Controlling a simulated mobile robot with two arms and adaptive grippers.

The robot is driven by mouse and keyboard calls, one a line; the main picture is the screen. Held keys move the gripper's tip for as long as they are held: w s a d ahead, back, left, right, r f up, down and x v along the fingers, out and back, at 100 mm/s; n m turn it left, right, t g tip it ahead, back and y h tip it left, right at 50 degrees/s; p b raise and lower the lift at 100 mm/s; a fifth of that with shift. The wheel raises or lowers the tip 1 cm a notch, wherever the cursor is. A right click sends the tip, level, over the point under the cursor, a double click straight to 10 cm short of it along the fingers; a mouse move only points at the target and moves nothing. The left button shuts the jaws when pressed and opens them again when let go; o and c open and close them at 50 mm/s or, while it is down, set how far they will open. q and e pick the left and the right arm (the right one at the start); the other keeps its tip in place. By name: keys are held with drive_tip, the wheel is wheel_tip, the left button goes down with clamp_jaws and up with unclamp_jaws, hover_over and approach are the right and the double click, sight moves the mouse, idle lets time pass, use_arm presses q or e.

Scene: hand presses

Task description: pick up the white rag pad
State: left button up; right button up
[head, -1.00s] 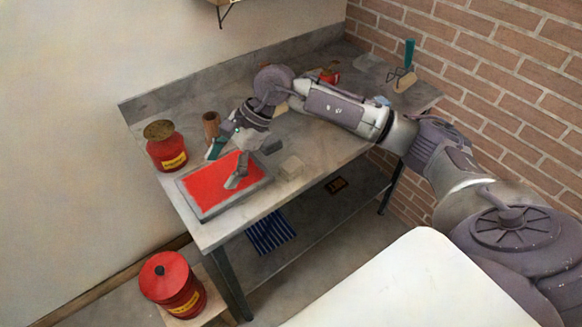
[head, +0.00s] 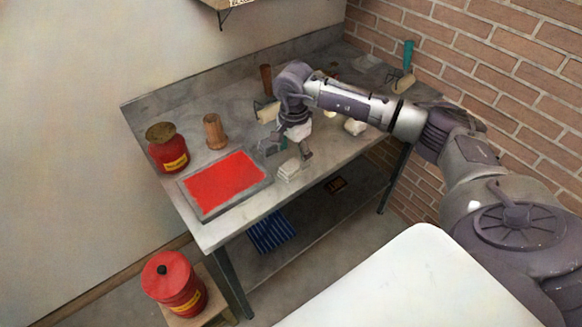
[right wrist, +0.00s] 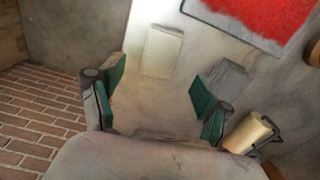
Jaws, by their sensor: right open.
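The white rag pad (head: 287,169) lies on the grey bench near its front edge, just right of the red-inked tray (head: 224,186). It also shows in the right wrist view (right wrist: 163,52) as a pale, flat rectangle beyond the fingers. My right gripper (head: 287,152) is open above the bench, just behind the pad in the head view. In the right wrist view its two green-padded fingers (right wrist: 158,86) are spread with nothing between them, apart from the pad. My left gripper is out of view.
A grey pad (right wrist: 231,76) lies beside the white one, near the right finger in the wrist view. A pale roller (right wrist: 248,132) lies close by. A red can (head: 167,150) and a wooden cylinder (head: 214,131) stand behind the tray. A brick wall bounds the right.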

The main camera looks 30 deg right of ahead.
sight(295, 162)
drive_tip(key=f, duration=0.2)
drive_tip(key=f+p, duration=0.1)
drive_tip(key=shift+d+f, duration=0.2)
drive_tip(key=shift+f, duration=0.15)
drive_tip(key=shift+f+p, duration=0.3)
drive_tip(key=shift+f, duration=0.3)
drive_tip(key=c, duration=1.2)
drive_tip(key=shift+w+r, duration=0.1)
drive_tip(key=shift+r, duration=0.4)
wheel_tip(295, 162, up, 3)
drive_tip(key=shift+f+b, duration=0.2)
drive_tip(key=shift+b, duration=0.6)
drive_tip(key=s+d+r+b, duration=0.3)
drive_tip(key=s+d+r, duration=0.3)
drive_tip(key=s, duration=0.4)
drive_tip(key=shift+r, duration=0.75)
